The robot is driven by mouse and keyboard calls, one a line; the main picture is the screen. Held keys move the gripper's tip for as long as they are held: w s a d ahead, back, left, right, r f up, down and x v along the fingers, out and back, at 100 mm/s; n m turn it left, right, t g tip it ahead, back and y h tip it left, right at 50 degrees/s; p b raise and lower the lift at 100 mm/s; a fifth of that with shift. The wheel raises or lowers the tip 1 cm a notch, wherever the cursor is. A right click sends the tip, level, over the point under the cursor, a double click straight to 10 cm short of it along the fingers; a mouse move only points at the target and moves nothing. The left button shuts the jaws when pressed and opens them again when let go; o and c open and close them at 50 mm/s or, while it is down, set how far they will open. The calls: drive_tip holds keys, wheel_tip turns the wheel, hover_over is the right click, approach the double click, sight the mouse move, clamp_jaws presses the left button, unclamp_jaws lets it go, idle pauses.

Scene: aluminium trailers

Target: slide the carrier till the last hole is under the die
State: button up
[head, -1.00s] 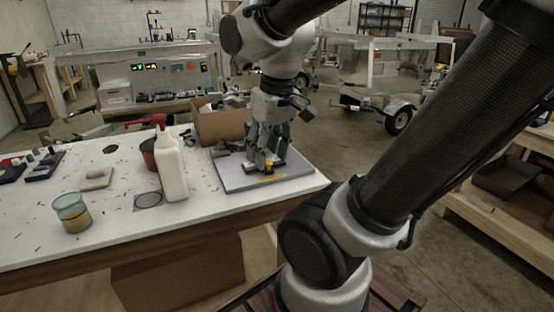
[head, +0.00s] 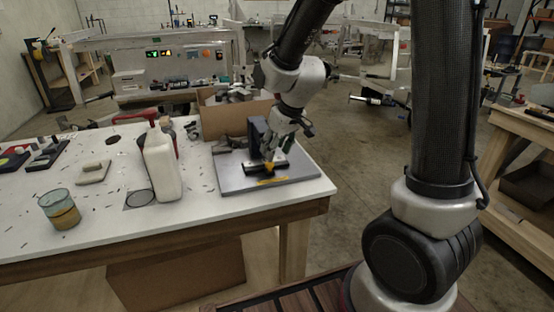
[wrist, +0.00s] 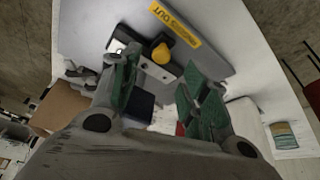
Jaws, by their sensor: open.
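A grey plate (head: 232,178) on the white table bears a small dark fixture. Its upright dark block (head: 258,133) stands behind a low black part and a yellow knob (head: 268,167). In the wrist view a pale metal strip with dark holes (wrist: 153,69), likely the carrier, lies beside the yellow knob (wrist: 160,53). My gripper (head: 270,157) is tilted over the fixture. In the wrist view my gripper (wrist: 158,62) is open, its green-padded fingers apart on either side of the strip and knob. I cannot tell whether they touch anything. The hole under the die is hidden.
A yellow label (head: 272,181) lies on the plate's front. A white bottle (head: 162,168) stands left of the plate, and a cardboard box (head: 226,119) behind it. The table's right edge is near the plate.

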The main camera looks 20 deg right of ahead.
sight(271, 164)
drive_tip(key=x, duration=0.6)
clamp_jaws()
